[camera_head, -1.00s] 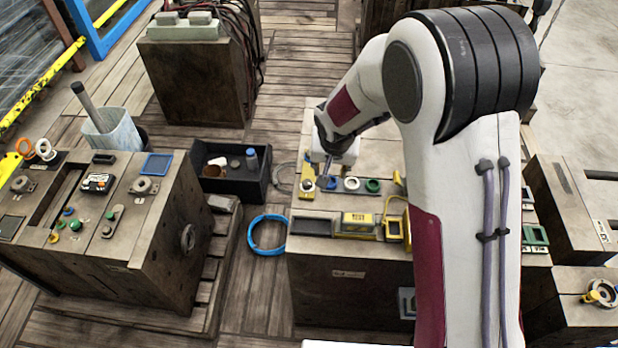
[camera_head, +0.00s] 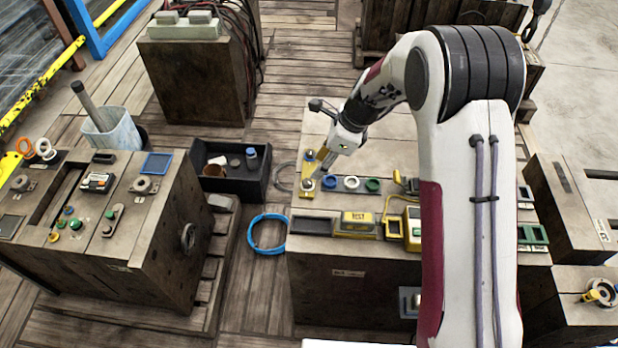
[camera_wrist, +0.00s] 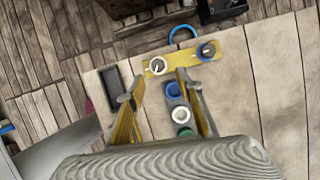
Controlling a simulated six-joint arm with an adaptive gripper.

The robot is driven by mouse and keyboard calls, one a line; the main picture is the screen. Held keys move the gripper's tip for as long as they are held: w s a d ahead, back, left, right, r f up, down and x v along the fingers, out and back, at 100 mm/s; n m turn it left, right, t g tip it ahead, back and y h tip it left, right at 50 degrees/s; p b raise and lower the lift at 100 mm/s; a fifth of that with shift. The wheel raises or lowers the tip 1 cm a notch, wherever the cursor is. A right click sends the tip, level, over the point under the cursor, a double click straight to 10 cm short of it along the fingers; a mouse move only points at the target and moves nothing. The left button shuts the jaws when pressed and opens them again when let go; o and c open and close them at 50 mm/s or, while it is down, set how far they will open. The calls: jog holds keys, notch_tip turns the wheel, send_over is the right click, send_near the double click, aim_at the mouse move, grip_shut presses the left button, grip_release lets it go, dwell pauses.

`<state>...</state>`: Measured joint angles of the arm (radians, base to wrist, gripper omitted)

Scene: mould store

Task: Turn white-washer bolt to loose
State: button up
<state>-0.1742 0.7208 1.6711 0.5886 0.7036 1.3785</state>
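A yellow plate (camera_head: 309,170) lies at the left end of the middle bench and carries two bolts. The white-washer bolt (camera_wrist: 157,66) is on the plate's left end in the wrist view; in the head view it is the near bolt (camera_head: 308,185). The other bolt, with a blue washer (camera_wrist: 206,51), is at the far end of the plate. My gripper (camera_wrist: 160,82) is open and empty. Its fingertips stand either side of the line to the white-washer bolt, close to it. Whether they touch it I cannot tell. In the head view my gripper (camera_head: 318,173) slants down toward the plate.
A dark recessed tray (camera_head: 311,226) and a yellow block marked TEST (camera_head: 357,223) are at the bench's front. Bare bench top lies behind the rings.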

aim_at(307, 181)
jog(key=shift+s+m, duration=0.2)
jog(key=shift+m, duration=0.1)
jog(key=shift+x, duration=3.9)
grip_shut()
